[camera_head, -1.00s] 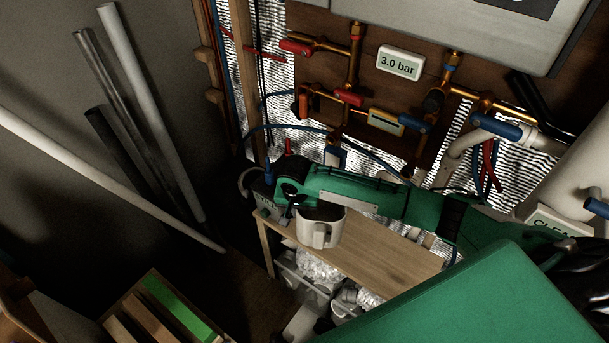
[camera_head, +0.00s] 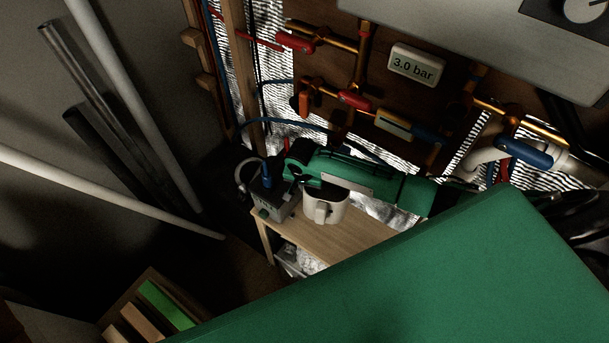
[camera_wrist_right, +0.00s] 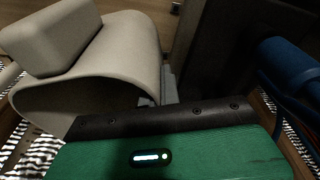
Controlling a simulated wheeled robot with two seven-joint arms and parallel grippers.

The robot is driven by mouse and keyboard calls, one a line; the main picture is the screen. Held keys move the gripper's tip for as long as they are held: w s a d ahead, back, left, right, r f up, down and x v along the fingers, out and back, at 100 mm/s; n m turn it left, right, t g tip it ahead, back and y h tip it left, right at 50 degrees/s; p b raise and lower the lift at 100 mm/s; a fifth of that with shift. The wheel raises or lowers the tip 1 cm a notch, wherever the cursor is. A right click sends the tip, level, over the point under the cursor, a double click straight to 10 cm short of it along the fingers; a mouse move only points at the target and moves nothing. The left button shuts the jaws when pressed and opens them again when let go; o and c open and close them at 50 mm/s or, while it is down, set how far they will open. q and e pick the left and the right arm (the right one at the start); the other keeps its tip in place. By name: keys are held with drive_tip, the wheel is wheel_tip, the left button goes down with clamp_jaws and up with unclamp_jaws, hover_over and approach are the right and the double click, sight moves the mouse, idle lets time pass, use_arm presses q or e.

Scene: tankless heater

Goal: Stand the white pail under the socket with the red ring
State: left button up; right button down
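The white pail (camera_head: 326,207) is upright over the small wooden bench in the head view, close in front of my green right wrist. In the right wrist view the pail (camera_wrist_right: 125,55) is large at the left, right against the gripper's dark base. My right gripper (camera_head: 294,174) is beside the pail's rim. Its fingers are mostly hidden, so its grip on the pail is unclear. Brass pipes (camera_head: 363,50) with red-handled valves run on the wall above and behind. I cannot clearly make out the socket with the red ring. My left gripper is out of view.
The wooden bench (camera_head: 345,242) is partly covered by my large green arm part. A grey box (camera_head: 273,207) with a blue fitting stands at its left end. A 3.0 bar gauge (camera_head: 415,65) hangs on the wall. Long pipes (camera_head: 130,100) lean at the left.

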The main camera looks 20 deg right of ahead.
drive_tip(key=shift+r, duration=0.15)
drive_tip(key=shift+f+b, duration=1)
drive_tip(key=shift+f, duration=2.55)
drive_tip(key=c, duration=1.6)
unclamp_jaws()
drive_tip(key=shift+o, duration=0.2)
drive_tip(key=r, duration=0.4)
drive_tip(key=s+a+r+b, duration=0.1)
drive_tip(key=r, duration=0.8)
drive_tip(key=shift+s+a+r+b, duration=0.2)
drive_tip(key=shift+s+r+b, duration=0.1)
drive_tip(key=shift+s, duration=0.05)
